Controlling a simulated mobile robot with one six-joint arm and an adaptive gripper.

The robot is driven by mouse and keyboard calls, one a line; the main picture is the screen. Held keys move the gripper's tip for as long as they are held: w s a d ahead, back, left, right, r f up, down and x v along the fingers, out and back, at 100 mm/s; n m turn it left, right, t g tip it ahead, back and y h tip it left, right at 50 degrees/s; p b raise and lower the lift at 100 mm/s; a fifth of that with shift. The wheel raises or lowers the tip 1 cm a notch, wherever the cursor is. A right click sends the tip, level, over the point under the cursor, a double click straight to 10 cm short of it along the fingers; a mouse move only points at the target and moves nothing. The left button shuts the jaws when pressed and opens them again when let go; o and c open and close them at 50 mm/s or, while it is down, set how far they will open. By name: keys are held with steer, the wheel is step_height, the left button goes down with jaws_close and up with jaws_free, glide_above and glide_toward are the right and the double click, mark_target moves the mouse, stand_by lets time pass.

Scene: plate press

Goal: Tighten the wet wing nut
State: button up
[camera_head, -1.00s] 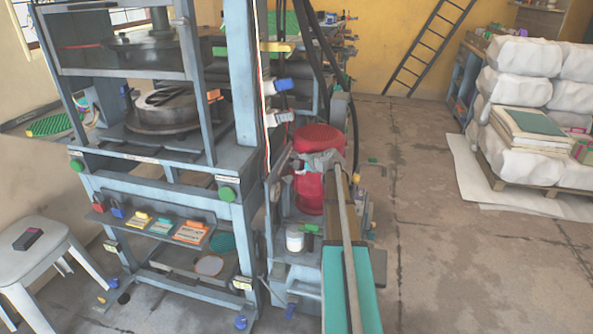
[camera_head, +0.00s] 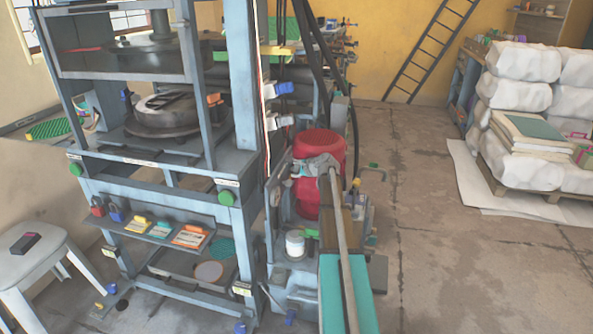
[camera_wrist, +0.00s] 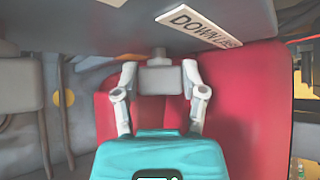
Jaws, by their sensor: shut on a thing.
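In the wrist view, my gripper (camera_wrist: 159,70) has its two silver fingers on either side of a small grey block. The block, which looks like the wing nut (camera_wrist: 160,82), hangs on a short stem under a dark overhang. The fingertips meet its left and right sides. I cannot tell whether it is wet. In the head view my gripper (camera_head: 316,167) is in front of the red rounded body (camera_head: 322,200), right of the press frame. The wing nut cannot be made out there.
A lettered label (camera_wrist: 207,25) sits on the overhang just above the fingers. A white jar (camera_head: 295,244) stands below my gripper. Wrapped stacks (camera_head: 523,62) stand at right; the floor between is open.

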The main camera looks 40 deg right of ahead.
steer(key=shift+w+r+g+y+p, duration=0.15)
steer(key=shift+g+y+p, duration=0.15)
steer(key=shift+p, duration=0.25)
steer(key=shift+m+g, duration=0.3)
steer(key=o, duration=0.9)
steer(key=shift+c, duration=0.2)
steer(key=shift+f+t+b, duration=0.25)
steer(key=shift+t+b, duration=0.1)
steer(key=shift+t, duration=0.05)
